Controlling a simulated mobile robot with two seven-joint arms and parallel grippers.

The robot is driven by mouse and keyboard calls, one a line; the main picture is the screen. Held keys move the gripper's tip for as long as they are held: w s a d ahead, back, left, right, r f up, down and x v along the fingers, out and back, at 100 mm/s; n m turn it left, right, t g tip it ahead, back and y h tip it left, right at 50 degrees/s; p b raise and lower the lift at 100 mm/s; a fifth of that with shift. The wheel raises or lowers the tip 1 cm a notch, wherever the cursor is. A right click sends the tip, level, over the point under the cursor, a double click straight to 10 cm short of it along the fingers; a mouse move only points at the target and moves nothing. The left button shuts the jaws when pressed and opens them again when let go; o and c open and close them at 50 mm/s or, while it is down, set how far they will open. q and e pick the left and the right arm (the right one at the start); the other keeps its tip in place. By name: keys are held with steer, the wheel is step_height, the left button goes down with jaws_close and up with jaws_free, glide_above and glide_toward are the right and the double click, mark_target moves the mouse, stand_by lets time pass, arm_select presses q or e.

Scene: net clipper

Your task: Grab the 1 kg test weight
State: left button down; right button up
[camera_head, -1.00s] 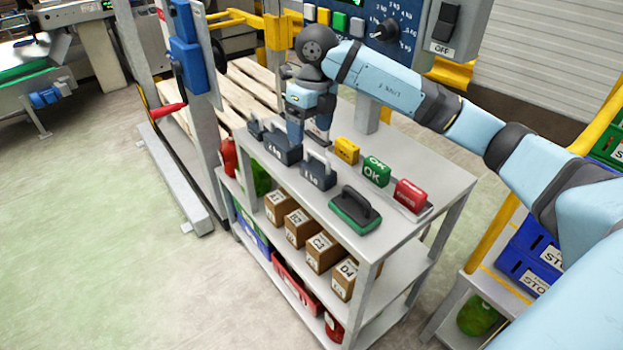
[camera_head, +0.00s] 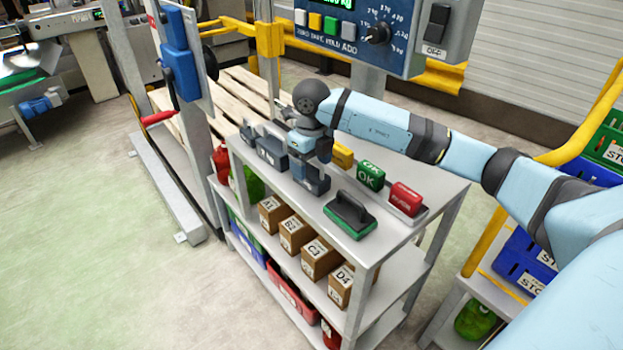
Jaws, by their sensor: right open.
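The 1 kg test weight (camera_head: 315,183) is a dark grey block on the top shelf of the grey rack (camera_head: 388,240). Its handle and label are mostly hidden by my right gripper. My right gripper (camera_head: 311,164) is open and points down over the weight, with its fingers at the handle. I cannot tell whether the fingers touch it. My left gripper is not in view.
A larger dark weight (camera_head: 271,153) stands close on the left. A green-based brush (camera_head: 349,214) lies at the right front. Behind are a yellow block (camera_head: 342,154), a green OK stamp (camera_head: 370,175) and a red stamp (camera_head: 406,199). A control panel (camera_head: 355,30) rises at the back.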

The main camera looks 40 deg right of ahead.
mark_target(312, 172)
step_height(312, 172, down, 2)
steer(key=shift+f, duration=0.25)
jaws_close()
steer(key=shift+r, duration=0.1)
steer(key=shift+w+d+r, duration=0.1)
